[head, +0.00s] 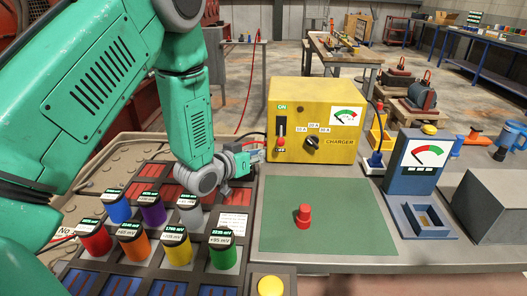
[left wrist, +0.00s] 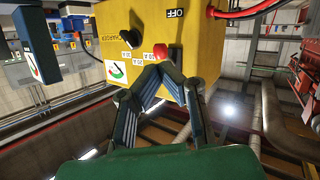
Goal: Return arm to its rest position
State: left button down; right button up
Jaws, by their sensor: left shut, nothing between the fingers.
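My left arm, green with grey joints, reaches in from the left over the coloured cells. My left gripper (head: 258,157) is shut and empty, just left of the lower front of the yellow charger (head: 345,128). In the left wrist view the fingertips (left wrist: 160,72) meet in front of the charger (left wrist: 125,30), close to its red switch handle (left wrist: 165,52). I cannot tell whether they touch it. In the head view the switch handle (head: 281,142) sits low, by the OFF label. My right gripper is not in view.
Several coloured cells, including a green one (head: 222,250), stand in a tray below my arm. A red cylinder (head: 304,216) stands on a green mat (head: 350,235). A blue meter (head: 414,165) and a grey box (head: 490,205) stand to the right. A yellow button (head: 270,286) is at the front.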

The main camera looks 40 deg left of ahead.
pick_arm(q)
jog(key=v, duration=0.5)
jog(key=shift+s, duration=0.4)
